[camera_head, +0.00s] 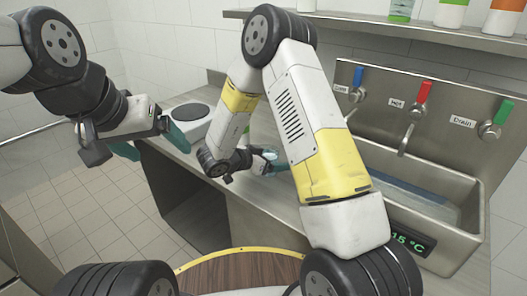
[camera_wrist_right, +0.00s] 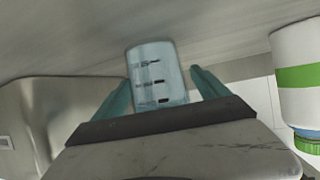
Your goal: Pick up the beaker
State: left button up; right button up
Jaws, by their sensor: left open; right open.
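The beaker (camera_wrist_right: 157,72) is a clear, bluish vessel with black graduation marks. In the right wrist view it stands between the two teal fingers of my right gripper (camera_wrist_right: 160,82), with a gap visible on its right side; on its left the finger looks very near, and I cannot tell if it touches. In the head view my right gripper (camera_head: 266,162) is low over the steel counter, and the beaker there is small and partly hidden by the fingers. My left gripper (camera_head: 151,143) is open and empty, up in the air left of the counter.
A steel sink (camera_head: 440,205) with blue, red and green tap handles is on the right. A round-topped device (camera_head: 190,112) stands at the counter's back left. A shelf (camera_head: 400,32) above holds bottles. A white bottle with a green band (camera_wrist_right: 297,75) shows in the right wrist view.

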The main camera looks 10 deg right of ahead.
jog(key=shift+w+d+f, duration=0.15)
jog(key=shift+w+d, duration=0.05)
jog(key=shift+d, duration=0.1)
jog(key=c, duration=1.5)
jog(key=shift+c, duration=0.7)
jog(key=shift+r, duration=0.2)
